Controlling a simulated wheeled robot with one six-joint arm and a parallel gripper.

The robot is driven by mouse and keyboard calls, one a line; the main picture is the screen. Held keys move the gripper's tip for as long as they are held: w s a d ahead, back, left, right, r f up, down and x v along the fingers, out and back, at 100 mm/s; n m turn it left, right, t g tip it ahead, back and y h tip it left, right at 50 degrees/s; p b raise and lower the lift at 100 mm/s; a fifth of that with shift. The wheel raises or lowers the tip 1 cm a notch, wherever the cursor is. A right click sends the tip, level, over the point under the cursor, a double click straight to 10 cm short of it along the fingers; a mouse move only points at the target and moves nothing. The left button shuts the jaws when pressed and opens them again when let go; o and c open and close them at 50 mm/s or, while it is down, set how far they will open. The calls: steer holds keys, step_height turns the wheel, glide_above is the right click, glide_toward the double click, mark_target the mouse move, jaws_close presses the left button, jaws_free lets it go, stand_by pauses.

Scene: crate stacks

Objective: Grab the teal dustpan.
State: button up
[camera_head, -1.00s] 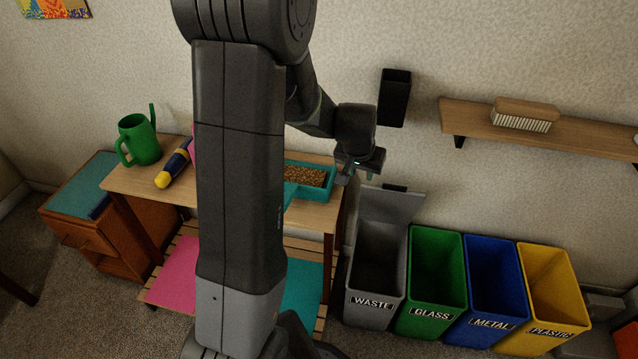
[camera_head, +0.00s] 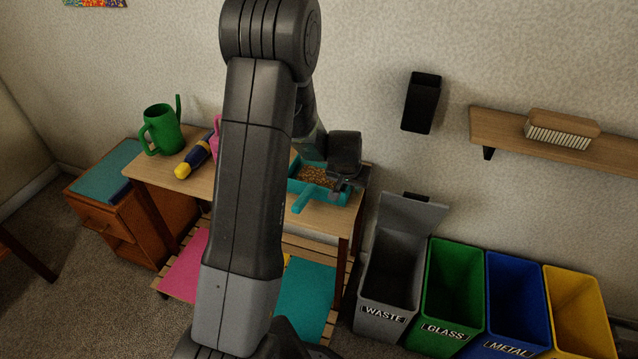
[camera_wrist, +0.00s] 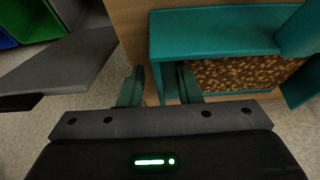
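The teal dustpan (camera_head: 303,188) lies on the wooden table, filled with brown granules, its handle pointing to the front left. In the wrist view the dustpan (camera_wrist: 215,30) fills the upper right, and part of its handle shows at the right edge. My gripper (camera_head: 340,186) is low at the dustpan's right end and hides part of it. In the wrist view my gripper (camera_wrist: 160,88) has its fingers apart, with the dustpan's end wall between them. One finger is on the outer side, the other beside the granules. I cannot tell whether they touch the dustpan.
The wooden table (camera_head: 328,213) also bears a green watering can (camera_head: 163,130) and a blue and yellow object (camera_head: 196,157). A grey waste bin (camera_head: 392,275) with a raised lid stands close right of the table, with green, blue and yellow bins beyond.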

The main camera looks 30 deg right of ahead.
jaws_close()
